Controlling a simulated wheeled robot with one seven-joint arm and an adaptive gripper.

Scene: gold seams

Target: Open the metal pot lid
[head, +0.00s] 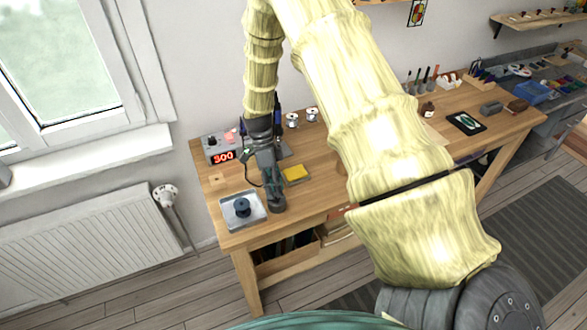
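A small dark round piece (242,208), which looks like a knobbed lid, sits on a silvery square tray (256,219) at the near left corner of the wooden workbench. Whether a pot lies under it is too small to tell. My gripper (276,203) points down over the bench just right of the tray, apart from the dark piece in the picture. Its fingers are dark and overlap in this view, so their opening cannot be made out. Nothing held shows between them.
A soldering station (222,148) reading 300 stands behind the tray. A yellow sponge (295,174) lies right of my gripper. Solder spools (292,120) stand farther back. My arm hides the middle of the workbench (226,239). A radiator (85,240) is at left.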

